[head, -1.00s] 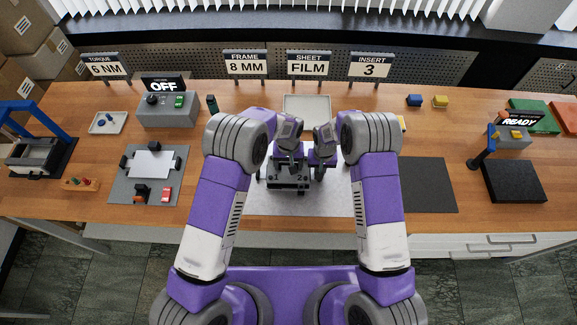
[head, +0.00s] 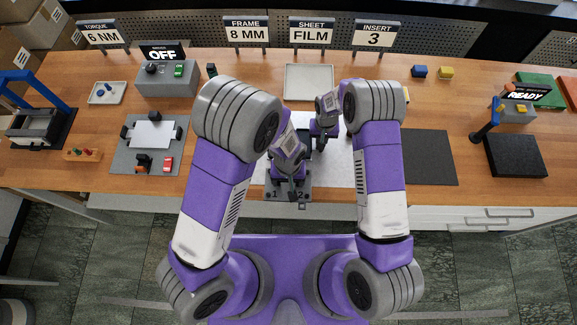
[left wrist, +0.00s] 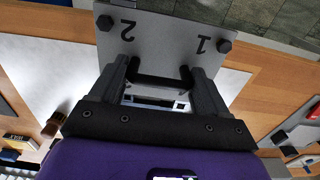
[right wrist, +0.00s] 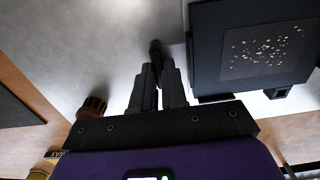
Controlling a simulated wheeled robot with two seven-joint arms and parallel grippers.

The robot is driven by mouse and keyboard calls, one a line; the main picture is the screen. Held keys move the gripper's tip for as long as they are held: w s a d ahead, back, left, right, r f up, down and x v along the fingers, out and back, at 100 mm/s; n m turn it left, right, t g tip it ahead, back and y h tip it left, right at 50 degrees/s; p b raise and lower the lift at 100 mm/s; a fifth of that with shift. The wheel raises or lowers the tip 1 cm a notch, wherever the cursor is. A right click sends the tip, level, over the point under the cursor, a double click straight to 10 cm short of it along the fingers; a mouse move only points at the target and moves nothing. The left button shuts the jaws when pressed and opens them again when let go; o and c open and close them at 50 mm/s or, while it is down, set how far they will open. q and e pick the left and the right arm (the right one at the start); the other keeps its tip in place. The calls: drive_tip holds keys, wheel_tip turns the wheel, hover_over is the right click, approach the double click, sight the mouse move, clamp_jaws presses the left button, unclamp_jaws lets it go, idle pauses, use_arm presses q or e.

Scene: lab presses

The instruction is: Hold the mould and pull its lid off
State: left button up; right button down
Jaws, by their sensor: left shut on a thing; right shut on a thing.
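The mould's lid (head: 303,193) is a grey plate with bolts and the marks 1 and 2. It is near the table's front edge and apart from the mould. My left gripper (head: 289,176) is shut on the lid's black handle, and the lid shows in the left wrist view (left wrist: 165,38). The mould (right wrist: 205,50) is a dark block with a speckled top, uncovered in the right wrist view. In the head view my left arm mostly hides it. My right gripper (head: 322,142) is shut on a dark part beside the mould; the join to the mould is unclear.
A pale mat (head: 340,170) lies under the work, with an empty grey tray (head: 308,82) behind it. A dark mat (head: 428,157) lies to the right. A brush (right wrist: 92,106) stands near my right gripper. The table's front edge is close to the lid.

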use_arm(q)
drive_tip(key=shift+s, duration=0.3)
drive_tip(key=shift+r, duration=1.8)
use_arm(e)
drive_tip(key=c, duration=1.1)
unclamp_jaws()
wheel_tip(320, 180, up, 12)
